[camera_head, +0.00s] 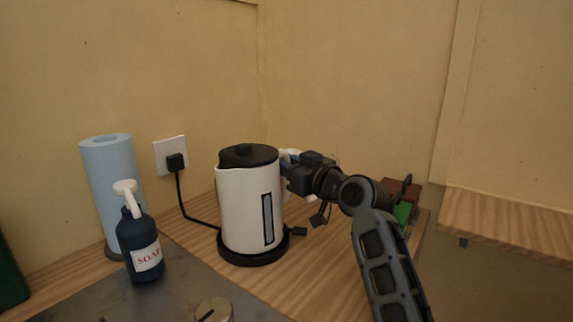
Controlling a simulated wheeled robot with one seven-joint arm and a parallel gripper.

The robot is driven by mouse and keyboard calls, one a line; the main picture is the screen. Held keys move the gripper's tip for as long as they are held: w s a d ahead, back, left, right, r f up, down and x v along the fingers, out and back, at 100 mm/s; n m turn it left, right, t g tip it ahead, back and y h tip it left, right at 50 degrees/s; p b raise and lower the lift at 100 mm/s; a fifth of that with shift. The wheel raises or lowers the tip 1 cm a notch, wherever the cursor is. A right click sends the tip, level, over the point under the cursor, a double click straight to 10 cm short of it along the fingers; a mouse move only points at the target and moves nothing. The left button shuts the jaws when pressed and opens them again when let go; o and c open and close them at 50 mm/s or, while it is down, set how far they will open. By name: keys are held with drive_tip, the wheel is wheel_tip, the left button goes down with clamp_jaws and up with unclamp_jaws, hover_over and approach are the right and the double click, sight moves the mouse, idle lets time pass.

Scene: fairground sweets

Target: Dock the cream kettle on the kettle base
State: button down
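The cream kettle (236,208) with its black lid stands upright at the middle of the counter. It is over the round black kettle base (256,257), whose rim shows around the kettle's foot. I see no clear gap between them, but I cannot tell whether the kettle is fully seated. My gripper (292,170) is at the kettle's right side, by the upper part of its handle. The fingertips and most of the handle are hidden, so I cannot tell whether it grips.
A black cord runs from the base to a plug (176,162) in the wall socket. A blue soap bottle (142,240) and a blue paper roll (107,180) stand at left. A metal hob (175,285) with a knob (213,310) lies in front. Brown and green items (403,212) stand behind my arm.

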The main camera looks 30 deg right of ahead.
drive_tip(key=shift+s+f+b, duration=0.1)
drive_tip(key=shift+f+b, duration=0.35)
drive_tip(key=shift+f, duration=0.15)
drive_tip(key=c, duration=1.3)
unclamp_jaws()
drive_tip(key=shift+o, duration=0.6)
drive_tip(key=shift+f, duration=0.3)
drive_tip(key=s+d, duration=0.2)
drive_tip(key=s, duration=0.8)
drive_tip(key=shift+s+r, duration=0.3)
drive_tip(key=shift+s, duration=0.05)
